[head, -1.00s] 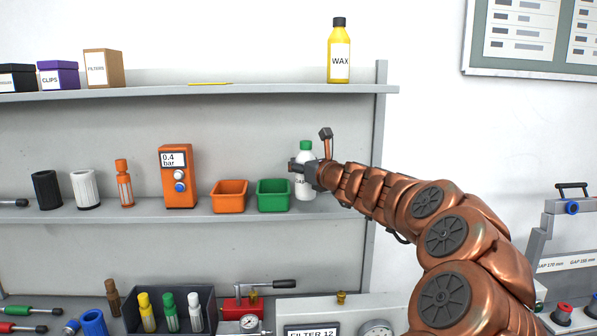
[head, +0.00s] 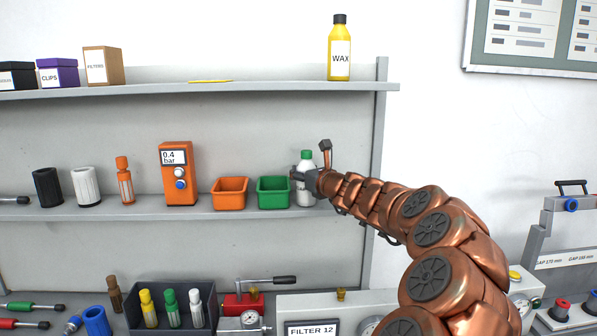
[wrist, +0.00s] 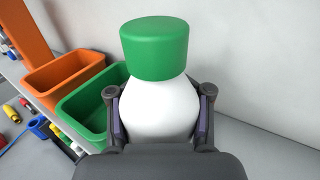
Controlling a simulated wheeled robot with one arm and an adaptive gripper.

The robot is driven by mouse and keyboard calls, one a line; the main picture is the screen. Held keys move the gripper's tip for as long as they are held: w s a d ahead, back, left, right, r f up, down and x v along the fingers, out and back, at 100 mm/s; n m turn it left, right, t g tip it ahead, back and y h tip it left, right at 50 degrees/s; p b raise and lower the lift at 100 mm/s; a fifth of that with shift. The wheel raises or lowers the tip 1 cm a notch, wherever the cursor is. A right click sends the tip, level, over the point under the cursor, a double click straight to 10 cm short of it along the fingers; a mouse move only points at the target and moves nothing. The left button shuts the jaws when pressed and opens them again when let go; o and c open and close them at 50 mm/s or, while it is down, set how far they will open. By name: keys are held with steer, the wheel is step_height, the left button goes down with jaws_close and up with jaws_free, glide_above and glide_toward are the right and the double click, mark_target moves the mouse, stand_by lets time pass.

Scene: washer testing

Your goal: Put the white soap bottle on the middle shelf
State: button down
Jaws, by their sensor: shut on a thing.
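The white soap bottle (head: 306,162) with a green cap is upright at the right end of the middle shelf (head: 140,214), just right of the green bin (head: 273,194). My gripper (head: 305,178) is shut on its body from the right. In the wrist view, the bottle (wrist: 163,108) stands between the two fingers of my gripper (wrist: 160,112), its green cap above them. The bottle's base appears at about the shelf's level; I cannot tell whether it touches. The gripper hides part of its label.
An orange bin (head: 230,194) stands left of the green bin. The shelf's right upright (head: 376,150) is close behind my arm. The upper shelf (head: 270,90) is above, with a yellow wax bottle (head: 339,50). The bench below holds bottles, gauges and tools.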

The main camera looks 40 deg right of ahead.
steer(key=shift+f, duration=0.15)
steer(key=shift+c, duration=2.4)
jaws_free()
steer(key=shift+r, duration=0.2)
steer(key=s+a+b, duration=0.2)
steer(key=s, duration=1)
